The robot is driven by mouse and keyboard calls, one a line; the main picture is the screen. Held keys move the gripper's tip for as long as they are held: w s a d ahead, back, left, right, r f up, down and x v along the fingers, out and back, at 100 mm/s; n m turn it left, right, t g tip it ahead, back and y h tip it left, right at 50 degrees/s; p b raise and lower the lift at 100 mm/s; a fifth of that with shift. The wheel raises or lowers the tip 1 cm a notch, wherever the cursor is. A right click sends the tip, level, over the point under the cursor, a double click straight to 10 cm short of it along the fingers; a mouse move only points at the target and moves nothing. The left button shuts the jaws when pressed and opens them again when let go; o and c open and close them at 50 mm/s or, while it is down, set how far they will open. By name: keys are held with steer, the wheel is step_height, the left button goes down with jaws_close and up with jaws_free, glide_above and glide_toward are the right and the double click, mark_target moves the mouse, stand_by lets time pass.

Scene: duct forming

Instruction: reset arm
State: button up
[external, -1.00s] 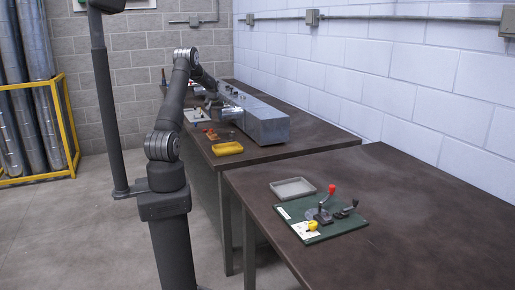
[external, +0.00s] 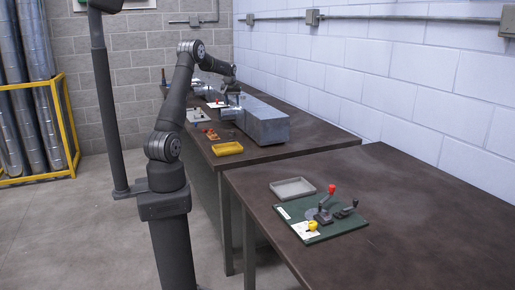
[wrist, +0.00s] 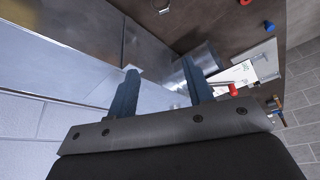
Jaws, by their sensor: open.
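My gripper (wrist: 160,70) is open and empty in the wrist view, its two blue-grey fingers apart. In the external view my gripper (external: 234,93) hangs over the far workbench, close above the long grey metal duct (external: 268,125). The duct's shiny faces (wrist: 85,40) fill the left of the wrist view. A round metal collar (wrist: 202,62) sticks out from its side, partly behind a finger. I cannot tell how far the fingertips are from the duct.
The far bench holds a yellow tray (external: 228,149), orange items (external: 211,134) and a light board (external: 197,117). The near bench holds a grey tray (external: 293,188) and a green board (external: 345,225) with a red-knobbed lever. The near bench's right side is clear.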

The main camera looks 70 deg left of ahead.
steer(key=w+d+m, duration=0.1)
steer(key=w+d, duration=0.2)
steer(key=d, duration=0.1)
steer(key=w+d, duration=0.4)
steer(key=d, duration=0.1)
steer(key=w+d+m, duration=0.1)
steer(key=w+d, duration=0.3)
steer(key=d, duration=0.1)
steer(key=shift+w+d+m+t+h, duration=0.2)
steer(key=shift+m+t+h, duration=0.1)
steer(key=shift+t+h, duration=0.1)
steer(key=shift+s+a, duration=0.1)
steer(key=s+a+n, duration=0.3)
steer(key=s+a, duration=0.9)
steer(key=a, duration=0.3)
steer(key=shift+s+a+g+y, duration=0.4)
